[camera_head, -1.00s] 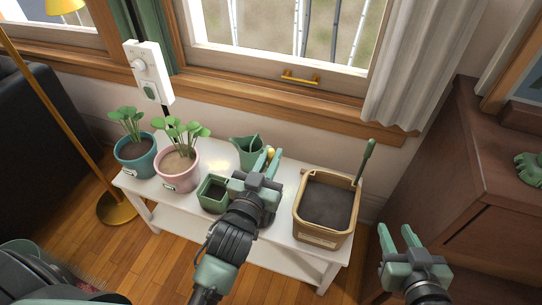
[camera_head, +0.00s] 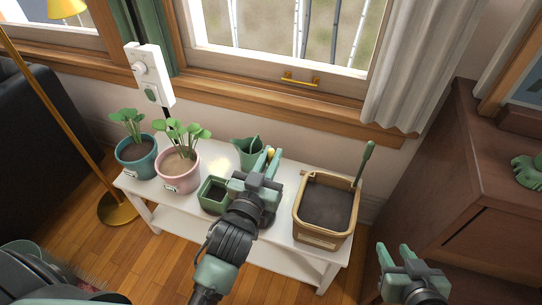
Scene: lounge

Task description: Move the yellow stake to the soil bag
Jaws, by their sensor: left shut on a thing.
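The yellow stake (camera_head: 271,152) shows only as a small yellow tip at my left gripper's fingers; the rest is hidden behind the gripper. My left gripper (camera_head: 267,161) is shut on it above the white table, just in front of the green watering can. The soil bag (camera_head: 325,236) is a tan, open-topped container of dark soil on the table's right end, to the right of my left gripper. A green-handled tool stands in its back right corner. My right gripper (camera_head: 394,247) is open and empty, to the right of the table.
The white table (camera_head: 279,240) also holds a teal pot (camera_head: 137,170) and a pink pot (camera_head: 178,180) with plants, a green square pot (camera_head: 212,206) and the watering can (camera_head: 247,153). A brown cabinet (camera_head: 450,190) stands right. A floor lamp (camera_head: 57,120) stands left.

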